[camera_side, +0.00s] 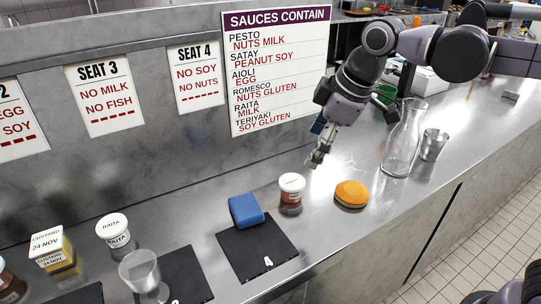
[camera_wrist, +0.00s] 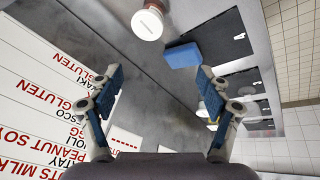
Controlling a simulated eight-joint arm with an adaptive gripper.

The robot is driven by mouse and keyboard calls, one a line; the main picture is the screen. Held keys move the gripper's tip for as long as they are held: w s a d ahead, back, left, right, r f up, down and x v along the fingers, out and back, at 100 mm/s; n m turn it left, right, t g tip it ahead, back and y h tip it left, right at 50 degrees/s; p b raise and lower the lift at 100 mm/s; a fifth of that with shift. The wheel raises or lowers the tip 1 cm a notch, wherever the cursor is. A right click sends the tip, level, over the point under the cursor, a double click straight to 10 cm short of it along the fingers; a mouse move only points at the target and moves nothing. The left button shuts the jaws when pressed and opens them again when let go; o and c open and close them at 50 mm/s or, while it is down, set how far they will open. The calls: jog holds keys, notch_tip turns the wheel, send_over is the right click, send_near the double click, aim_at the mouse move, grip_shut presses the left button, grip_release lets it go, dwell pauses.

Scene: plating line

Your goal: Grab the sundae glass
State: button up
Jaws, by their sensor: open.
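The sundae glass (camera_side: 140,272) is a clear, empty-looking glass standing upright at the lower left in the side view, by a black mat (camera_side: 192,270). In the wrist view I cannot clearly make it out. My gripper (camera_side: 320,145) is open and empty, above the steel counter near the wall sign, well to the right of and higher than the glass. In the wrist view my gripper's two blue-padded fingers (camera_wrist: 160,76) stand wide apart with nothing between them.
A blue block (camera_side: 246,210) lies on mat 4 (camera_side: 283,250). A carafe (camera_side: 403,140) and metal cup (camera_side: 433,146) stand right.

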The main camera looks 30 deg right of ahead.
jog(key=w+a+r+n+g, duration=0.15)
jog(key=w+a+n, duration=0.3)
jog(key=a, duration=0.55)
jog(key=n+g+h, duration=0.1)
jog(key=n+g, duration=0.2)
jog(key=n, duration=1)
send_over(147, 281)
jog(key=w, duration=0.3)
notch_tip(147, 281, down, 7)
notch_tip(147, 281, down, 5)
jog(key=shift+r, duration=0.2)
jog(key=shift+s+a+f, duration=0.1)
jog(key=shift+a+f, duration=0.05)
jog(key=shift+f, duration=1.2)
jog(key=shift+a+f, duration=0.15)
jog(key=shift+f, duration=1.2)
jog(key=c, duration=1.6)
